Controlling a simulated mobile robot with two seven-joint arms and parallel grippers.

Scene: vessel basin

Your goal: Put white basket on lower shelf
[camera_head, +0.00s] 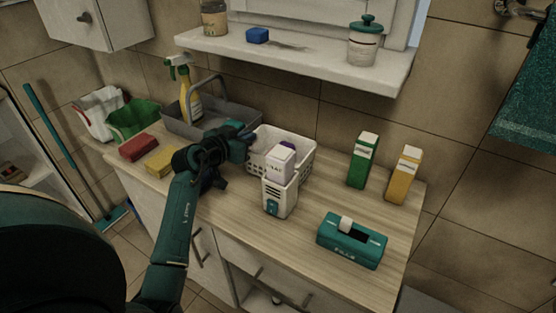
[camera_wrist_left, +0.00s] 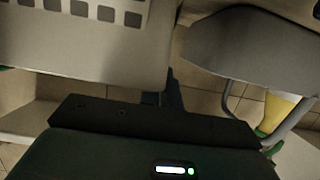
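The white basket (camera_head: 308,160), with slotted walls, stands on the wooden counter (camera_head: 230,207) and holds a white carton (camera_head: 279,163) and something purple. My left gripper (camera_head: 250,138) is at the basket's left rim. In the left wrist view, the pale basket wall (camera_wrist_left: 90,45) fills the upper left, and a dark finger of my left gripper (camera_wrist_left: 165,97) shows beside its edge. The other finger is hidden, so I cannot tell whether the wall is gripped. My right gripper is out of view. I cannot tell which surface is the lower shelf.
A grey caddy (camera_head: 212,121) with a spray bottle (camera_head: 188,92) stands close left of my gripper. A white-teal container (camera_head: 280,196) is in front of the basket. Green (camera_head: 362,160) and yellow cartons (camera_head: 403,175) and a teal box (camera_head: 352,243) stand right. A wall shelf (camera_head: 300,62) overhangs.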

